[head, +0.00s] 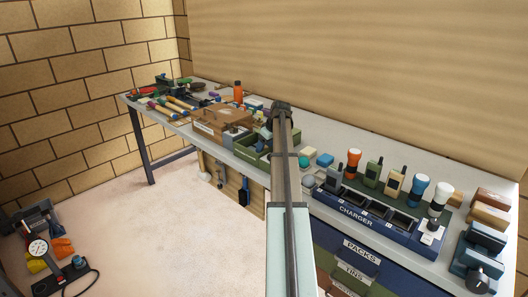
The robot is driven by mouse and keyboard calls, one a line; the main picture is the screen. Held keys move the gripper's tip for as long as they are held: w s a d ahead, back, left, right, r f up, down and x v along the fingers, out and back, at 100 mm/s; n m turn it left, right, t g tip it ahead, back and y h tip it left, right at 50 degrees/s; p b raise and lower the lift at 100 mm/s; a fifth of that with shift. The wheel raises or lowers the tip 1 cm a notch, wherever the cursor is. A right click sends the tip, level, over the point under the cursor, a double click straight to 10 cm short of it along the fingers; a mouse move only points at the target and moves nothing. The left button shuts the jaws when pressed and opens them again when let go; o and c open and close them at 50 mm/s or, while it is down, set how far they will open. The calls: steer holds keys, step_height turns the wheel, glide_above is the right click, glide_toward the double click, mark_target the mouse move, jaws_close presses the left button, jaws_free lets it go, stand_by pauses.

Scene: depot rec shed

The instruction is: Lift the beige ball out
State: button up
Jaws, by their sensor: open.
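I cannot pick out the beige ball with certainty. A small pale rounded item (308,152) lies on the bench just right of my arm, but it is too small to tell if it is a ball. A green open box (246,153) stands left of my arm near the front edge, partly hidden by the arm; its contents are unclear. My gripper (283,107) is at the far end of the arm, over the middle of the bench. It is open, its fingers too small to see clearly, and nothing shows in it.
A brown box (222,117) stands left of the green box. A blue charger rack (362,205) with radios and torches fills the right side. A teal item (325,160) lies between.

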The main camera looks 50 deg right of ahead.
steer(key=shift+w+f, duration=0.15)
steer(key=shift+f, duration=0.35)
steer(key=c, duration=0.9)
steer(key=shift+o, duration=0.2)
steer(key=shift+r, duration=0.2)
